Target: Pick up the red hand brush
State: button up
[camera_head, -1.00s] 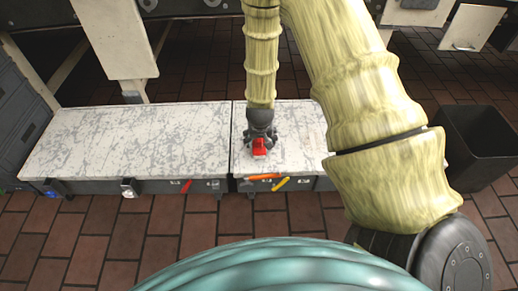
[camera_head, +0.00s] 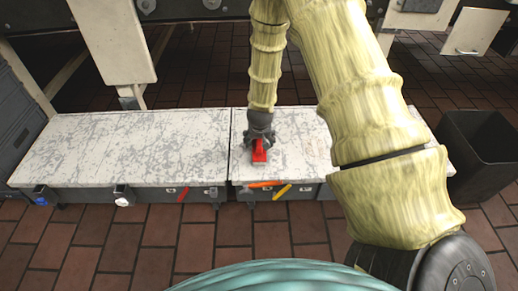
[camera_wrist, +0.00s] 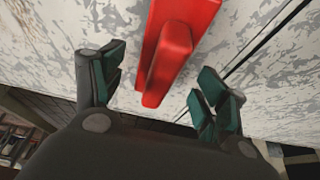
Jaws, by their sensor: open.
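The red hand brush (camera_head: 259,153) lies on the right section of the white scuffed bench top (camera_head: 310,143), close to its front edge. My gripper (camera_head: 260,138) is over the brush in the head view and hides part of it. In the wrist view, the brush (camera_wrist: 172,55) runs from the top edge down between the open fingers of my gripper (camera_wrist: 160,92), with space on both sides. The fingers do not appear to touch it. The brush's far end is cut off by the top edge of that view.
Orange (camera_head: 266,184) and yellow (camera_head: 282,191) handles show along the bench front, with a red one (camera_head: 183,194) further left. A seam divides the bench top. A black bin (camera_head: 478,150) stands at the right. The left bench section (camera_head: 125,145) is clear.

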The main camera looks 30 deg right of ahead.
jog(key=b+x, duration=0.2)
jog(key=x, duration=0.3)
jog(key=shift+w, duration=0.15)
jog(key=shift+r, duration=0.1)
jog(key=c, duration=1.3)
jog(key=shift+r, duration=0.15)
notch_tip(320, 180, up, 4)
jog(key=shift+r+p, duration=0.1)
jog(key=shift+p, duration=1.05)
jog(key=s+a+p, duration=0.1)
jog(key=s+a, duration=0.2)
jog(key=s+a+p, duration=0.1)
jog(key=s+a, duration=0.3)
jog(key=s+a+p, duration=0.1)
jog(key=s+a, duration=0.3)
jog(key=shift+a+r, duration=0.25)
jog(key=shift+r, duration=0.05)
